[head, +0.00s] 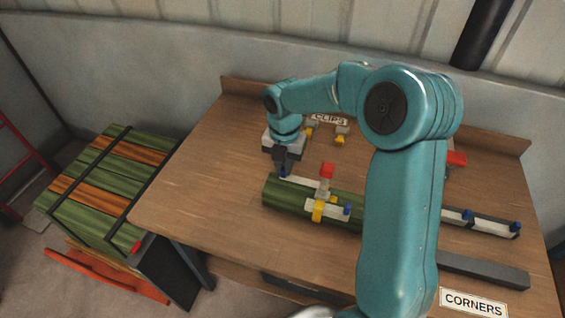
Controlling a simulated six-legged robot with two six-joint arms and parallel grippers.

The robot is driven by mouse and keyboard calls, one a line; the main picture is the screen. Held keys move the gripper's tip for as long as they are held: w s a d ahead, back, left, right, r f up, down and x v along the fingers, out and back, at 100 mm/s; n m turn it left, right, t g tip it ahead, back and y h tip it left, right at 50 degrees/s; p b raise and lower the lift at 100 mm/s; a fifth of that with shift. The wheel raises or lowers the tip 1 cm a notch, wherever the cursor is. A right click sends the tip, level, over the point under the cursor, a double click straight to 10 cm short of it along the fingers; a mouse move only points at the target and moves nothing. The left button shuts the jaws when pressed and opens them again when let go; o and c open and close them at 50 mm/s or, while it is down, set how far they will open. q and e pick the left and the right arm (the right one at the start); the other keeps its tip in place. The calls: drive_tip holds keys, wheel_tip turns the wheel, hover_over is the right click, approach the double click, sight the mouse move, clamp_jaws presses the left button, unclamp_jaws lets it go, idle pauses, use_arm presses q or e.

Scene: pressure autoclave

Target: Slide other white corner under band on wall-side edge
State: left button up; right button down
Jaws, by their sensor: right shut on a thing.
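My right gripper (282,168) is over the left-middle of the wooden table, pointing down. It is shut on a white corner (303,181) at a small blue knob at its left end. The corner sits just behind a green log-like piece (283,194); I cannot tell whether they touch. A second white corner (331,210) with a blue knob lies on the green piece beside a yellow clip (318,211). The bundle of green and orange boards (95,190) stands left of the table with two black bands (150,181) around it. My left gripper is not in view.
White corners with blue knobs (480,220) lie at the table's right, near a grey bar (485,270) and the CORNERS label (473,302). Small clips (340,136) lie by the CLIPS label. My right arm hides part of the table. The table's left part is clear.

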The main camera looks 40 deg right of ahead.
drive_tip(key=shift+s+d+r, duration=0.1)
drive_tip(key=shift+s+d, duration=0.25)
drive_tip(key=shift+s, duration=0.35)
drive_tip(key=shift+s+d+f, duration=0.1)
drive_tip(key=shift+s+d, duration=0.25)
drive_tip(key=shift+s, duration=0.3)
drive_tip(key=shift+s+d+r, duration=0.1)
drive_tip(key=shift+s+d, duration=0.25)
drive_tip(key=shift+s, duration=0.35)
drive_tip(key=c, duration=1.1)
unclamp_jaws()
drive_tip(key=shift+o, duration=0.2)
wheel_tip(320, 180, up, 16)
drive_tip(key=shift+r+p, duration=0.2)
drive_tip(key=shift+p, duration=0.25)
drive_tip(key=shift+r, duration=0.1)
